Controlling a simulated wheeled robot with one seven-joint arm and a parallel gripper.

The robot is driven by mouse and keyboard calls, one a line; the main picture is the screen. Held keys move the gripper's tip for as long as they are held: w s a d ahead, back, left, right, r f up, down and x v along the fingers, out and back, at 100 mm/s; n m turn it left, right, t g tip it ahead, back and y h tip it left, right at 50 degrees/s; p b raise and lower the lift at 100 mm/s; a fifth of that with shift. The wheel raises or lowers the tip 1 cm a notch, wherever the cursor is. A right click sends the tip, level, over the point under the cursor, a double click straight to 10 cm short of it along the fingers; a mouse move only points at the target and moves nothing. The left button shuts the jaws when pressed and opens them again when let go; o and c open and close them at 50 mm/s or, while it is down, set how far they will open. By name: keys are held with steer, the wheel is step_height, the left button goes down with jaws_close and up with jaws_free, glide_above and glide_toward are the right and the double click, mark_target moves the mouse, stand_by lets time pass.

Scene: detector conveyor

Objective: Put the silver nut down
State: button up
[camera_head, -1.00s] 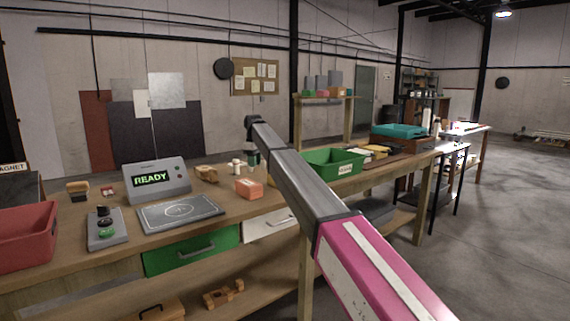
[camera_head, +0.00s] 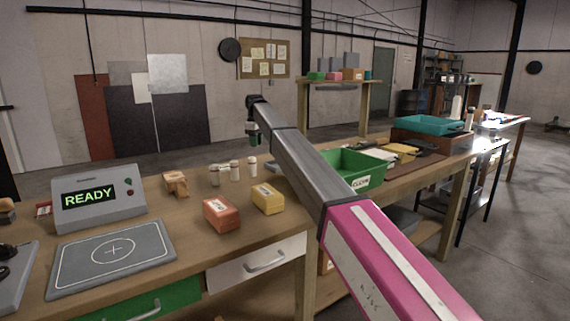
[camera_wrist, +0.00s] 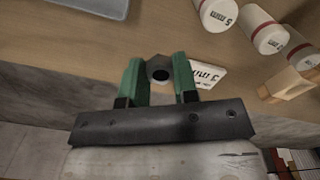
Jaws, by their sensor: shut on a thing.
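The silver nut (camera_wrist: 159,70) is a small grey piece with a dark hole, seen in the wrist view between the green fingertips of my gripper (camera_wrist: 157,82). My gripper is shut on it. In the head view my gripper (camera_head: 253,138) is at the far end of my arm, above the back of the bench, and the nut cannot be made out there. A white label reading 3 mm (camera_wrist: 207,74) lies just beside the right finger. I cannot tell how far the nut is above the wooden bench top (camera_wrist: 75,60).
Several small white containers (camera_head: 235,171) stand near my gripper; one in the wrist view is marked 5 mm (camera_wrist: 219,14). A READY display unit (camera_head: 97,199), a grey pad (camera_head: 85,270), orange (camera_head: 221,213) and yellow (camera_head: 268,199) boxes and a green bin (camera_head: 362,167) are on the bench.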

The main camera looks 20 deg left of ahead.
steer(key=w+d+f, duration=0.2)
steer(key=d, duration=0.1)
steer(key=w+d+f, duration=0.2)
steer(key=d, duration=0.1)
steer(key=w+d+f, duration=0.2)
steer(key=d+f, duration=0.1)
steer(key=d, duration=0.1)
steer(key=shift+w+d, duration=0.1)
steer(key=shift+f, duration=2)
steer(key=shift+f, duration=0.1)
steer(key=o, duration=1)
step_height(320, 180, up, 12)
steer(key=shift+r, duration=0.15)
